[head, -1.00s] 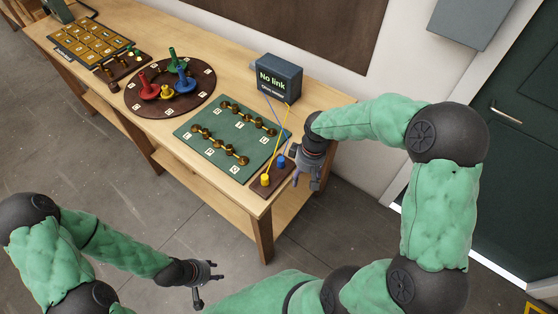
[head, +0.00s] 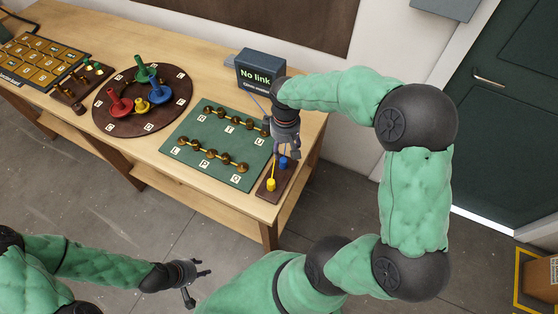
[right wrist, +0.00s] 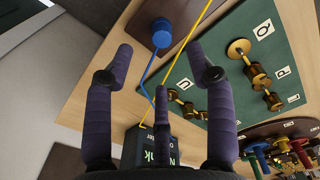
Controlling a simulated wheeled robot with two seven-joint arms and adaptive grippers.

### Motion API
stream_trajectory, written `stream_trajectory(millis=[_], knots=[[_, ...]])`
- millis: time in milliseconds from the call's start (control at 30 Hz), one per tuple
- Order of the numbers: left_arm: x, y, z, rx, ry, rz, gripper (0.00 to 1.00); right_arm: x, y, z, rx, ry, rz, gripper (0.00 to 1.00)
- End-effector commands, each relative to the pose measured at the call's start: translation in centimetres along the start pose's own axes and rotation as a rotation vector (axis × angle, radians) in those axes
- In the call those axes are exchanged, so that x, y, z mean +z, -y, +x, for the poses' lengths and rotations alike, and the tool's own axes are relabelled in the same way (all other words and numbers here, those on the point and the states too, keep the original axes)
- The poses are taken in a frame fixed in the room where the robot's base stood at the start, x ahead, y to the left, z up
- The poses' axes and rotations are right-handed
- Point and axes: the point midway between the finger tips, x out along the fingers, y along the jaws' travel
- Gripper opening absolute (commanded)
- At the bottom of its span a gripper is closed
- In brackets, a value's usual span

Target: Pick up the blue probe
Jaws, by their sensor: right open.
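The blue probe (head: 283,163) stands on a small brown holder (head: 267,191) at the right end of the bench. In the right wrist view the blue probe (right wrist: 161,36) shows its round head, with a blue wire running to the meter. My right gripper (head: 287,152) is open and empty, close to the blue probe in the head view. In the right wrist view the blue probe lies beyond the spread fingertips of the right gripper (right wrist: 160,70), roughly midway between them. My left gripper (head: 200,284) is open and empty, away from the bench at the lower left.
A yellow probe (head: 271,184) stands beside the blue one. The meter (head: 260,72) reads "No link". A green board (head: 190,165) with brass terminals lies to the left. Beyond it are a round board (head: 122,127) with coloured pegs and a gold-tiled panel (head: 40,58).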

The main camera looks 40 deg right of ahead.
Motion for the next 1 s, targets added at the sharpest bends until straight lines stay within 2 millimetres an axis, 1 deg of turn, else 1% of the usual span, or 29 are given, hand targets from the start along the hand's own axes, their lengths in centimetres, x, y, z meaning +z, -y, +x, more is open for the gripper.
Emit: stream_trajectory(millis=[33,133,200,367,600,767,1000], knots=[[0.0,0.1,0.3,0.0,0.001,0.0,0.4,0.1,0.0,1.0,-0.002,0.003,0.001,0.55],[0.0,0.2,0.6,0.0,0.001,0.0,0.4,0.0,0.1,2.5,-0.002,0.002,0.002,0.55],[0.0,0.2,0.7,0.0,0.001,0.0,0.4,0.0,0.1,3.4,-0.002,0.001,0.001,0.55],[0.0,0.3,0.9,0.0,0.0,0.0,0.4,0.0,0.1,4.6,-0.001,0.001,0.0,0.55],[-0.1,0.6,1.7,0.0,0.0,0.0,0.4,-0.2,0.2,8.0,-0.003,0.002,0.001,0.55],[-0.1,0.7,1.9,0.0,0.0,0.0,0.4,-0.3,0.2,9.1,-0.002,-0.001,0.0,0.55],[-0.1,0.7,1.9,0.0,0.0,0.0,0.4,-0.3,0.2,9.2,-0.001,-0.001,0.0,0.55]])
